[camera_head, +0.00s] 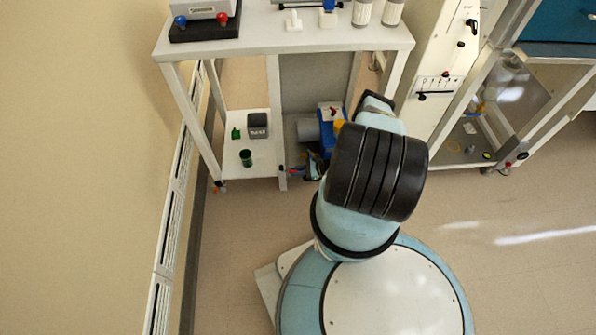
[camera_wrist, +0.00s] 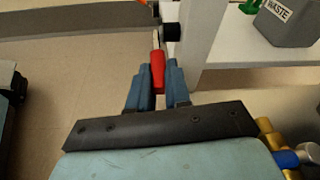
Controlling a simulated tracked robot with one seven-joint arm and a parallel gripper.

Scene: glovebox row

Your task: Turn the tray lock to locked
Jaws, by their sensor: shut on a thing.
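A red lever handle (camera_wrist: 157,73), which looks like the tray lock, sits at a white post (camera_wrist: 203,42) of the bench frame in the wrist view. In the head view my gripper (camera_head: 304,169) is low beside the bench's front post, mostly hidden behind my arm. The lock's setting cannot be read from these frames.
A grey waste bin (camera_wrist: 288,22) stands on the white lower shelf (camera_wrist: 250,52) right of the post.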

